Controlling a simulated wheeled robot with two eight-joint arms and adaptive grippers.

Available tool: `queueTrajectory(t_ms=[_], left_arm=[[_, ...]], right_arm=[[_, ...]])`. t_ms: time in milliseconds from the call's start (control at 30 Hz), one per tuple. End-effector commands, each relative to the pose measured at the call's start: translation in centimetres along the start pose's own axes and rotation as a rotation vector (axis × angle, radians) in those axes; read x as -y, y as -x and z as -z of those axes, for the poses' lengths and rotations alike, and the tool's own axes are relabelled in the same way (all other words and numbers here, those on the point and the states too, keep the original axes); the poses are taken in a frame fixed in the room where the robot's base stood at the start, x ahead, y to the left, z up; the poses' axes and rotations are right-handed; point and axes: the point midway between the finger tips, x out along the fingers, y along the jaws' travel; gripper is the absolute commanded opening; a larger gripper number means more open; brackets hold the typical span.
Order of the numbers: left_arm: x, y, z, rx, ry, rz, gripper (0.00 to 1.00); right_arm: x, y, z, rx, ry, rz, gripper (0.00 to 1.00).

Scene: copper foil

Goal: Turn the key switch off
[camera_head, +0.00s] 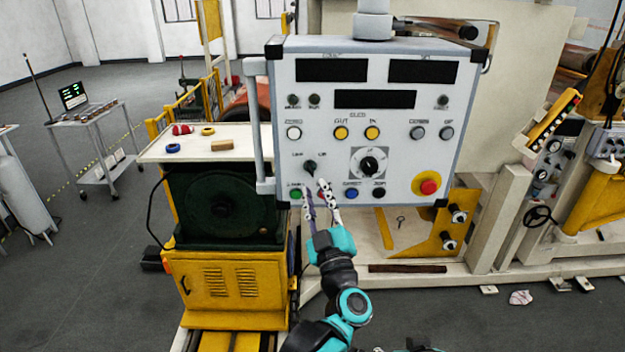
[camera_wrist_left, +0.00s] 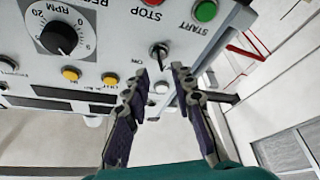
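The grey control panel (camera_head: 330,130) hangs in front of me. Its small dark key switch (camera_head: 310,168) is at the lower left, above the green button (camera_head: 295,193). My left gripper (camera_head: 315,188) is just below the switch with its two fingers apart. In the left wrist view, upside down, the key switch (camera_wrist_left: 160,52) sits beyond the gap between the open fingertips (camera_wrist_left: 160,72); no contact shows. The switch's exact angle is too small to read. The right gripper is not in view.
The RPM dial (camera_head: 370,165) and red emergency button (camera_head: 428,187) are right of the switch. In the left wrist view, the red STOP button (camera_wrist_left: 153,13) and green START button (camera_wrist_left: 205,10) are close by. A panel handle (camera_head: 258,120) runs down its left side.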

Motion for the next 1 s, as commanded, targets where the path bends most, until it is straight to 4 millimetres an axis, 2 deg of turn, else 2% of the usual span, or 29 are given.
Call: queueTrajectory(t_ms=[100, 333, 833, 1000], left_arm=[[-0.1, 2.7, -0.1, 0.002, 0.002, -0.003, 0.25], [-0.1, 5.7, -0.1, 0.001, 0.0, -0.001, 0.25], [0.0, 6.2, 0.0, 0.0, -0.001, 0.0, 0.25], [0.0, 5.5, 0.3, 0.022, -0.014, -0.083, 0.25]], right_arm=[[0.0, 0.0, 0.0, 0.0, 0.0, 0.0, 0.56], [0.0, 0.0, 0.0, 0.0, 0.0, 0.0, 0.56], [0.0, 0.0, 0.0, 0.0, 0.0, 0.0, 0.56], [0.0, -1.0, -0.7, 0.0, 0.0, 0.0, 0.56]])
